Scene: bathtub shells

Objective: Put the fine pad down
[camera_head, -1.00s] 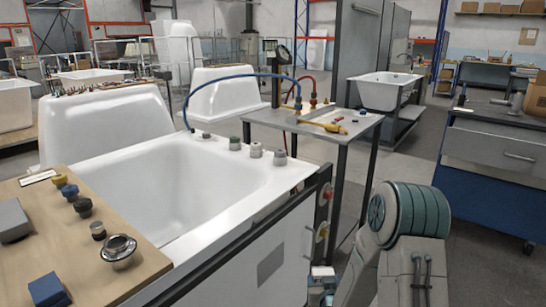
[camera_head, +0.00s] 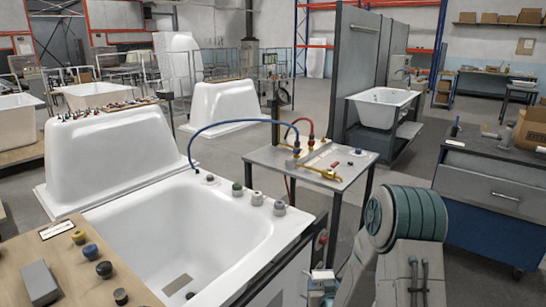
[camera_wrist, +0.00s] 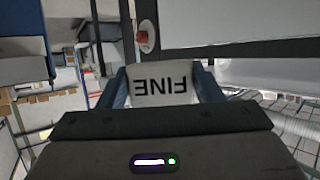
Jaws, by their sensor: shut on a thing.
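The fine pad (camera_wrist: 162,86) is a whitish block with "FINE" in black letters, upside down in the wrist view. My gripper (camera_wrist: 160,76) is shut on it, with a blue finger on each side. In the head view a small pale patch (camera_head: 322,274), likely the pad, shows low beside the tub's right side, partly cut off by my arm. The pad is held in the air. A white bathtub shell (camera_head: 205,235) stands to its left, with a wooden board (camera_head: 75,290) across its near left end.
The board carries a grey block (camera_head: 38,283), a label card and several knobs. A grey table (camera_head: 310,165) with hoses and a yellow tool stands behind. A blue drawer bench (camera_head: 490,215) is at right. Open floor lies between.

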